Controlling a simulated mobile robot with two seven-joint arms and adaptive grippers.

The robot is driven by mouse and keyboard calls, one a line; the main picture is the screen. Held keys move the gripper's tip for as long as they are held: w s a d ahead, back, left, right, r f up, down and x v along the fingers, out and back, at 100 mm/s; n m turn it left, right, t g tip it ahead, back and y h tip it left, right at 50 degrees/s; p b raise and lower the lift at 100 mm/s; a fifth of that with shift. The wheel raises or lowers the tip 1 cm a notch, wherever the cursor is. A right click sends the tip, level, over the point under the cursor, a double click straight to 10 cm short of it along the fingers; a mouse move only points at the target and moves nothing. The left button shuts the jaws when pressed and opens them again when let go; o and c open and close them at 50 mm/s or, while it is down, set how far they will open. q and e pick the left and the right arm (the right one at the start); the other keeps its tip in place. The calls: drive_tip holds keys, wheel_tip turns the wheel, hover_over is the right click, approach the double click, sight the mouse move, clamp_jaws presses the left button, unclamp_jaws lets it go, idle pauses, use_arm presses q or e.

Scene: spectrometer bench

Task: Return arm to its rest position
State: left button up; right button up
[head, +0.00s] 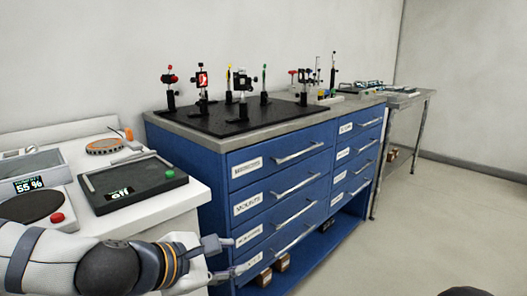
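My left arm (120,266) comes in from the lower left, grey and black with orange rings. My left gripper (233,257) is open, its two fingers spread apart with nothing seen between them. It shows in front of the lower left drawers of the blue cabinet (225,190); I cannot tell whether it touches them. My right gripper is not in view; only a dark rounded shape shows at the bottom right edge.
A white bench (150,205) at left bears a black tray device (130,182) reading "off" and a device (40,205) reading "55 %". A black optics board (225,118) with several mounts lies on the cabinet. The floor (430,220) at right is clear.

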use_arm(q)
drive_tip(key=s+f+m+g+y+p, duration=0.2)
drive_tip(key=s+f+m+g, duration=0.5)
drive_tip(key=s+f, duration=1.1)
drive_tip(key=s+a+m+g+y+p, duration=0.1)
drive_tip(key=s+a+m, duration=0.3)
drive_tip(key=s, duration=0.5)
drive_tip(key=s+a+f+m+g+y+p, duration=0.1)
drive_tip(key=s+a+m, duration=0.3)
drive_tip(key=s, duration=0.5)
drive_tip(key=s+a+m+g+y+p, duration=0.1)
drive_tip(key=s+a+m+g+y, duration=0.1)
drive_tip(key=s+a+m, duration=0.2)
drive_tip(key=s+a, duration=0.3)
drive_tip(key=s, duration=0.3)
drive_tip(key=shift+f+m+g+y, duration=0.3)
drive_tip(key=shift+y, duration=0.1)
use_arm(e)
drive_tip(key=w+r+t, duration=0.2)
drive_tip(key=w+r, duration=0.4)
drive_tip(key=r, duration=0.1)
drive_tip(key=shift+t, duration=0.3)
use_arm(q)
drive_tip(key=shift+a, duration=0.1)
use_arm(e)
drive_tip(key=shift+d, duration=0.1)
